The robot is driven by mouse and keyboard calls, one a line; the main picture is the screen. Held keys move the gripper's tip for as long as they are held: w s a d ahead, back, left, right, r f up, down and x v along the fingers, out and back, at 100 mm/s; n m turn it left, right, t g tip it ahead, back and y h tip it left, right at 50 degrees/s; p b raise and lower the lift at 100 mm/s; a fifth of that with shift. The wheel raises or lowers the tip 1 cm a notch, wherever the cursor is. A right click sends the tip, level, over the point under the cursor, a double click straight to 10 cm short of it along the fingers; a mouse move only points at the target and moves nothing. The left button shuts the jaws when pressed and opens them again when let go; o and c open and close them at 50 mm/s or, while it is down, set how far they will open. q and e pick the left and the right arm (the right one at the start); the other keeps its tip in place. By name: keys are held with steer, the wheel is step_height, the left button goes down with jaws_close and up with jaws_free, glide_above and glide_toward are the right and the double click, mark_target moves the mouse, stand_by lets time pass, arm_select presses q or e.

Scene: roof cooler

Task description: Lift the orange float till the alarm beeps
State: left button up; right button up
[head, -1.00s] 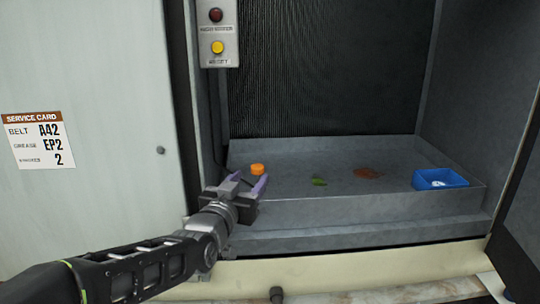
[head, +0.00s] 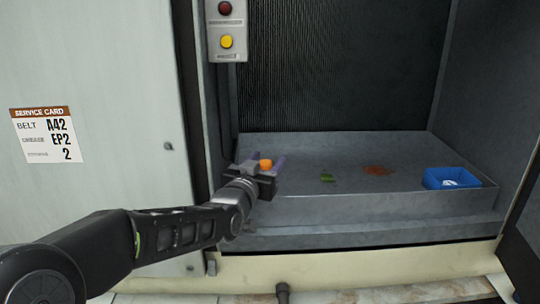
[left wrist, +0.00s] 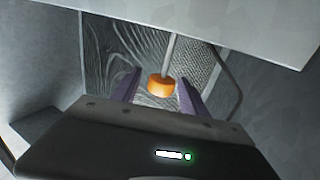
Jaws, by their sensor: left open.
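The orange float (head: 265,163) is a small round orange piece in the left part of the grey tray (head: 345,205). In the left wrist view the float (left wrist: 161,84) sits on a thin grey rod between the purple fingers. My left gripper (head: 265,162) is open, with one finger on each side of the float. I cannot tell whether either finger touches it. Part of the float is hidden behind the gripper body in the head view. My right gripper is not in view.
A control box (head: 226,30) with a red and a yellow light hangs above on the left. A green leaf (head: 327,176), a reddish-brown patch (head: 377,170) and a blue bin (head: 451,178) are in the tray. A service card (head: 46,134) is on the left panel.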

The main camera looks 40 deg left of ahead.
arm_select(q)
steer(key=shift+x, duration=1.15)
steer(key=shift+c, duration=0.2)
jaws_close()
stand_by(0.3)
